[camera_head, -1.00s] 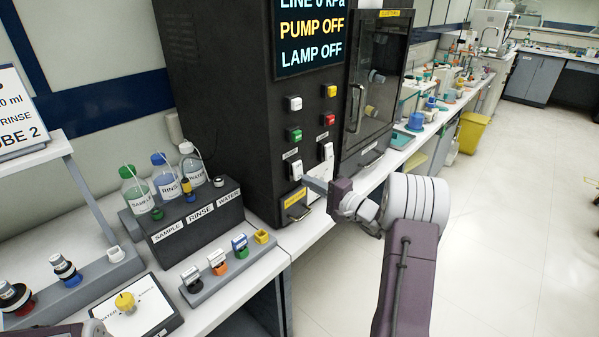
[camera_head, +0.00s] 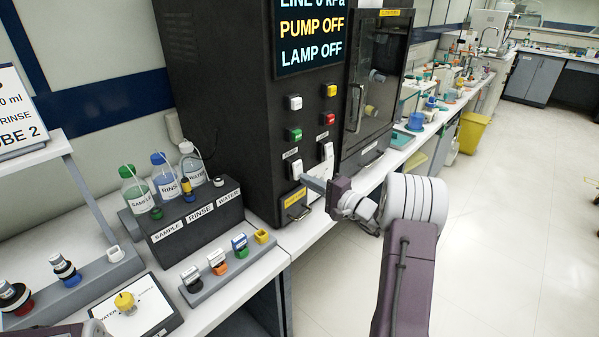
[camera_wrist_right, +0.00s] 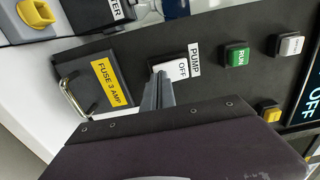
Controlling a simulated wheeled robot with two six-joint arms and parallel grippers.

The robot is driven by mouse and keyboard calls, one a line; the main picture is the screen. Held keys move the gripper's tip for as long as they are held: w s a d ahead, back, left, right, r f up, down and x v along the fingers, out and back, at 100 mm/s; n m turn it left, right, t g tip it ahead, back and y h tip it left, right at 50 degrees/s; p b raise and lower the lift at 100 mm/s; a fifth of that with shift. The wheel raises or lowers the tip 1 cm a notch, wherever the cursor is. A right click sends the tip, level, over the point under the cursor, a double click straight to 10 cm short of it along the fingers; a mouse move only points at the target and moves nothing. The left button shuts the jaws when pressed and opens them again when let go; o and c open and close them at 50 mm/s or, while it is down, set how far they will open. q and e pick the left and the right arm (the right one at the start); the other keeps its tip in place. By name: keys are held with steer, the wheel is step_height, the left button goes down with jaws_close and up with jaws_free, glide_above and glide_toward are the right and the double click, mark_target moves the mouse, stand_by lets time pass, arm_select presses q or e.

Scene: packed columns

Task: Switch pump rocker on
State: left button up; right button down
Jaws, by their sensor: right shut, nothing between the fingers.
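The pump rocker (camera_head: 297,169) is a white switch on the front of the black cabinet, low on the left. In the right wrist view the rocker (camera_wrist_right: 182,67) shows the word OFF beside a PUMP label (camera_wrist_right: 194,58). My right gripper (camera_head: 308,182) is shut and empty, with its fingertips at the rocker's lower end. In the right wrist view the fingertips (camera_wrist_right: 158,78) cover part of that end; I cannot tell whether they touch it. The display (camera_head: 311,28) reads PUMP OFF in yellow. My left gripper's fingers do not show.
A yellow-labelled fuse drawer (camera_wrist_right: 100,84) with a metal handle sits below the rocker. A second white rocker (camera_head: 326,152) is to the right. Green RUN (camera_wrist_right: 236,57), red, white and yellow buttons are above. Bottles (camera_head: 163,178) stand left on the bench. Open floor lies right.

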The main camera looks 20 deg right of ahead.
steer(key=shift+w+a, duration=0.15)
steer(key=shift+w, duration=0.25)
steer(key=b+v, duration=0.3)
steer(key=v, duration=0.4)
stand_by(0.6)
steer(key=shift+a, duration=0.1)
